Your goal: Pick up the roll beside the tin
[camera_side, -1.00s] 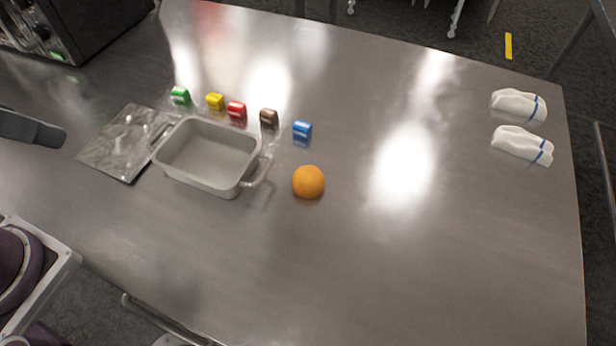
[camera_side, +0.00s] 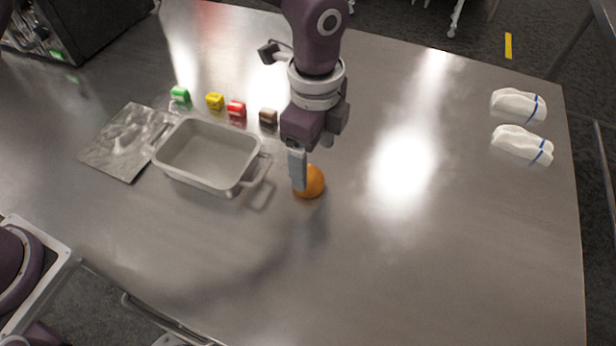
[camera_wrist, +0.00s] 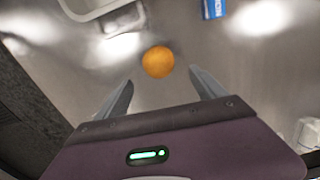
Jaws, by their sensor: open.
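The round orange roll (camera_side: 315,183) sits on the steel table just right of the grey rectangular tin (camera_side: 208,154). My gripper (camera_side: 298,172) is above the roll, and one finger hides its left part in the side view. In the wrist view the roll (camera_wrist: 158,62) lies ahead of and between the two open fingers (camera_wrist: 160,88), apart from both. The tin's corner (camera_wrist: 92,8) shows at the top left there. My gripper is open and empty.
A blue block (camera_wrist: 213,9) shows in the wrist view. A flat grey sheet (camera_side: 125,143) lies left; white cloths (camera_side: 522,145) lie far right. The front is clear.

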